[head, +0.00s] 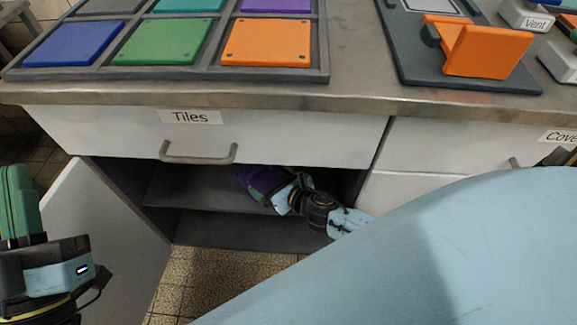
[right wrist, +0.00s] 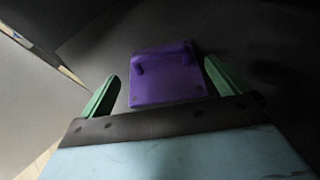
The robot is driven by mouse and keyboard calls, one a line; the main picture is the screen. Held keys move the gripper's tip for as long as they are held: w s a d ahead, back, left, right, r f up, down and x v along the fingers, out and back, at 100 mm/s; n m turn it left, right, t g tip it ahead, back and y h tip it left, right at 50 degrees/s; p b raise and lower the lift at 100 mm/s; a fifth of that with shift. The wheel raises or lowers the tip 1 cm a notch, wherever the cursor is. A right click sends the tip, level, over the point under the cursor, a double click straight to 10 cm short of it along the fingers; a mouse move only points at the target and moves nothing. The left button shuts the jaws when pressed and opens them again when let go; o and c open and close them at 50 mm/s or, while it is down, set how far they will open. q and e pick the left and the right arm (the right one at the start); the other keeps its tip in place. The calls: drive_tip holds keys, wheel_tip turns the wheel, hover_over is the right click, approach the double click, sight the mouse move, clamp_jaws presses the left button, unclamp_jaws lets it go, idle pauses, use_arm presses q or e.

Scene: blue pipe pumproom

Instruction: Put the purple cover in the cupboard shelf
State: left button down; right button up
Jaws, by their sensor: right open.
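The purple cover (head: 248,176) is inside the open cupboard under the drawer marked "Tiles", on or just above the upper shelf (head: 190,190). My right gripper (head: 265,182) reaches into the cupboard at the cover, which partly hides its fingers. In the right wrist view, the purple cover (right wrist: 165,75) lies between and ahead of the green fingertips, with small gaps showing; the gripper is open. Whether the cover touches the shelf is hard to tell in the dark. My left gripper (head: 18,205) is upright at the left edge, outside the cupboard; its finger gap is not clear.
The cupboard door (head: 110,235) stands open at the left. The drawer (head: 270,138) above is shut. On the counter are a tray of coloured tiles (head: 325,70) and an orange bracket (head: 487,52) on a dark plate. My right arm hides the lower right.

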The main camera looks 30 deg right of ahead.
drive_tip(key=p+v, duration=0.1)
drive_tip(key=v, duration=0.6)
drive_tip(key=shift+s+r+p, duration=0.15)
drive_tip(key=shift+p, duration=0.25)
use_arm(q)
wheel_tip(320, 180, down, 7)
drive_tip(key=w+g+y, duration=0.1)
drive_tip(key=w+g, duration=0.1)
drive_tip(key=g, duration=0.3)
drive_tip(key=shift+a+y, duration=0.3)
drive_tip(key=shift+y, duration=0.1)
use_arm(e)
drive_tip(key=shift+s+d+r, duration=0.1)
drive_tip(key=shift+s, duration=0.2)
use_arm(q)
drive_tip(key=shift+f, duration=0.1)
